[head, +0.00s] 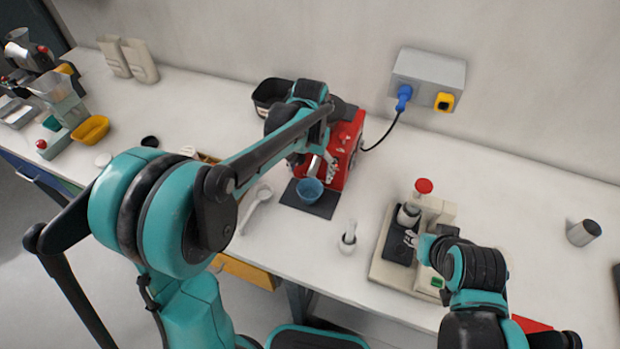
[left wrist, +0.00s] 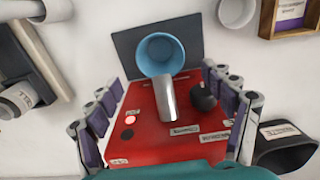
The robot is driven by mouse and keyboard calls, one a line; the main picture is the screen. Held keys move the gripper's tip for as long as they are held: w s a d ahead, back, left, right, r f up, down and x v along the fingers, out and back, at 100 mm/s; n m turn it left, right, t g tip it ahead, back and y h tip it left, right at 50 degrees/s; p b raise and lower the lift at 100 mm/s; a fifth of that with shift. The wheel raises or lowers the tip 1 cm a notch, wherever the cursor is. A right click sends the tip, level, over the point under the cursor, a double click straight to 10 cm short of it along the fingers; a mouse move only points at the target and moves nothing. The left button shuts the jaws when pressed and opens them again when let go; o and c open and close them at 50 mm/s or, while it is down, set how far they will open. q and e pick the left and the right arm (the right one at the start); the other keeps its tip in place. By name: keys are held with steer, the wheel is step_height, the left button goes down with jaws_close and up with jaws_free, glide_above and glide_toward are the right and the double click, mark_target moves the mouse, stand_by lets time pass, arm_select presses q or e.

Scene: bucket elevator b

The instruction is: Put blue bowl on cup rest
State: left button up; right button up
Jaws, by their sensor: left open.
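The blue bowl (head: 310,190) is at the front of the red machine (head: 345,150), over a dark flat plate (head: 322,207) that looks like the cup rest. In the left wrist view the bowl (left wrist: 162,55) appears upright, its round opening visible, with the dark plate (left wrist: 128,42) around it. A silver spout (left wrist: 168,98) overlaps the bowl's near edge. My left gripper (left wrist: 165,88) is open and empty, its fingers spread on either side of the red machine and apart from the bowl. My right gripper (head: 430,248) is by the beige device; its fingers are unclear.
A white mortar and pestle (head: 348,240) and a white spoon-like tool (head: 256,208) flank the plate. The beige device (head: 392,262) stands to the right. A dark bin (head: 271,92) is behind my left arm. A wall socket box (head: 428,78) feeds a cable toward the red machine.

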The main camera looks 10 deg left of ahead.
arm_select(q)
step_height(320, 180, up, 3)
steer(key=shift+r, duration=0.15)
steer(key=shift+s+a+r, duration=0.15)
steer(key=shift+s+r, duration=0.1)
steer(key=s+a+r+n+t, duration=0.1)
steer(key=s+a+t, duration=0.2)
steer(key=s, duration=0.5)
steer(key=s+a+n+t, duration=0.1)
steer(key=s+a+t, duration=0.2)
steer(key=s, duration=0.6)
steer(key=shift+a+r+t, duration=0.4)
steer(key=shift+t, duration=0.2)
step_height(320, 180, down, 4)
steer(key=b, duration=0.3)
steer(key=shift+r, duration=0.2)
steer(key=shift+c, duration=0.3)
